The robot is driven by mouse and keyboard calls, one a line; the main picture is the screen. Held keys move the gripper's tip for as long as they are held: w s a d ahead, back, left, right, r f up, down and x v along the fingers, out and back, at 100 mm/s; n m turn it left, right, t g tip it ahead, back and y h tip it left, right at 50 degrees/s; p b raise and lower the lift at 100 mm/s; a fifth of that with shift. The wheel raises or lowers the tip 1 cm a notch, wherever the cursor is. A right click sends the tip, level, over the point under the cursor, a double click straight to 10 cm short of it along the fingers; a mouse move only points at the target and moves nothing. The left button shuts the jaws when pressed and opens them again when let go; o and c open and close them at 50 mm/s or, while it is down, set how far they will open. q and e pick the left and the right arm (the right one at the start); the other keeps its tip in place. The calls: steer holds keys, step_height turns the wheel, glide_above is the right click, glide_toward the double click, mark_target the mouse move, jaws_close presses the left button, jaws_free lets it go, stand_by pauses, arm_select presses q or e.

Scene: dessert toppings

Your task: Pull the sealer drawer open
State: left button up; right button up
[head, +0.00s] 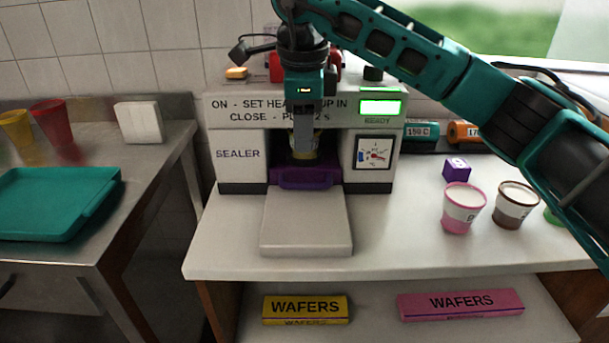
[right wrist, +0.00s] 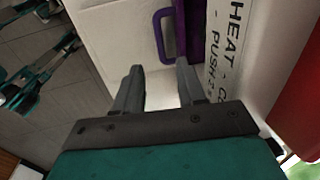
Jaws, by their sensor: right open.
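The white sealer (head: 240,158) stands on the counter, with a lit green READY panel (head: 380,107). Its purple drawer (head: 305,178) sits in the opening at the lower middle, above a pale slab. In the right wrist view the drawer's purple handle loop (right wrist: 160,42) lies just beyond the fingertips. My right gripper (head: 303,150) points down in front of the opening. In the right wrist view its two fingers (right wrist: 160,70) are spread with nothing between them. A yellowish thing, partly hidden by the fingers, shows behind them in the opening. My left gripper is not in view.
The pale slab (head: 306,222) juts out before the sealer. Right of it are a purple cube (head: 457,168), a pink cup (head: 462,210) and a brown cup (head: 515,204). A teal tray (head: 50,232) lies on the left table. Wafer boxes (head: 305,308) sit on the lower shelf.

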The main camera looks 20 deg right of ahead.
mark_target(303, 183)
steer(key=f, duration=0.3)
steer(key=w+f, duration=0.1)
steer(key=f, duration=0.3)
steer(key=w+f, duration=0.1)
steer(key=f, duration=0.2)
steer(key=shift+d+f+b, duration=0.2)
steer(key=shift+d+b, duration=0.05)
steer(key=shift+b, duration=0.15)
jaws_close()
